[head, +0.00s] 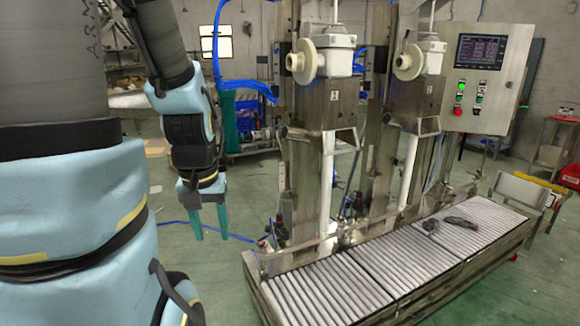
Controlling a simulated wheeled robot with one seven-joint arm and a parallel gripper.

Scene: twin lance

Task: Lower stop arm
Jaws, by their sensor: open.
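My gripper (209,232) hangs left of the machine, pointing down, its two teal fingers apart and empty. It is clear of the machine and touches nothing that I can see. The twin-lance machine has a left lance (326,185) and a right lance (408,170), both pale upright tubes. Each hangs from a steel head with a cream round wheel, the left wheel (301,62) and the right wheel (408,62). Both stand behind a roller conveyor (385,262). I cannot tell for sure which part is the stop arm.
A control panel (482,75) with a screen and buttons is at the upper right. A dark object (452,222) lies on the rollers. A metal box with a yellow bar (545,182) stands at the conveyor's right end. Green floor (205,275) is open below my gripper.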

